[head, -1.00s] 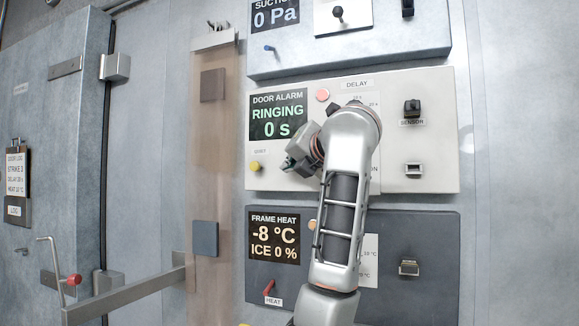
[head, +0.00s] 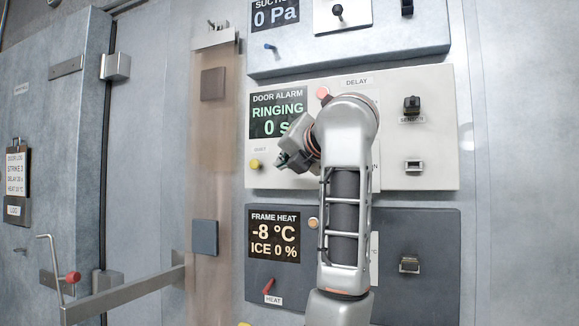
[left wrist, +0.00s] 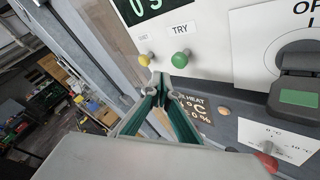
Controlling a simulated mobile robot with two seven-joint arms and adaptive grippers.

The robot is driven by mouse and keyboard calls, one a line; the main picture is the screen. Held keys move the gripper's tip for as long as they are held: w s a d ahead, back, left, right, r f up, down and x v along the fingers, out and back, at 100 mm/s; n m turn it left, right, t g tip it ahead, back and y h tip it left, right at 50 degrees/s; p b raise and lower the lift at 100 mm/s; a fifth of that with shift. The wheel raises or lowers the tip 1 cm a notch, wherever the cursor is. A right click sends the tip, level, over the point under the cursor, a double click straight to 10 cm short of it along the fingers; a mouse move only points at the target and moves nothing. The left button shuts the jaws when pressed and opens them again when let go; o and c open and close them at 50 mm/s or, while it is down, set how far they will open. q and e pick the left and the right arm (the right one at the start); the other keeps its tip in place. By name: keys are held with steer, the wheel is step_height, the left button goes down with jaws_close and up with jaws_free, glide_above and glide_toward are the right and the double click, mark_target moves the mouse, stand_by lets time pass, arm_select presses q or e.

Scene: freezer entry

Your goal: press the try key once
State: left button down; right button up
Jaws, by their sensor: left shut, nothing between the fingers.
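In the head view the left gripper (head: 283,161) is in front of the panel, right of the yellow quiet button (head: 256,164). The door alarm display (head: 278,115) reads RINGING 0 s. My right gripper is not in view.
The yellow button (left wrist: 144,59) sits close left of the green key. A frame heat panel (head: 428,231) lies below, with a red heat lever (head: 268,287). A suction panel (head: 424,39) is above. A metal door with a bar handle (head: 128,293) stands at left.

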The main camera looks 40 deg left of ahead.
arm_select(q)
steer(key=s, duration=0.1)
steer(key=s+d, duration=0.1)
steer(key=s, duration=0.1)
steer(key=shift+s+d+b, duration=0.1)
steer(key=shift+s+b, duration=0.2)
steer(key=shift+b, duration=0.1)
stand_by(0.6)
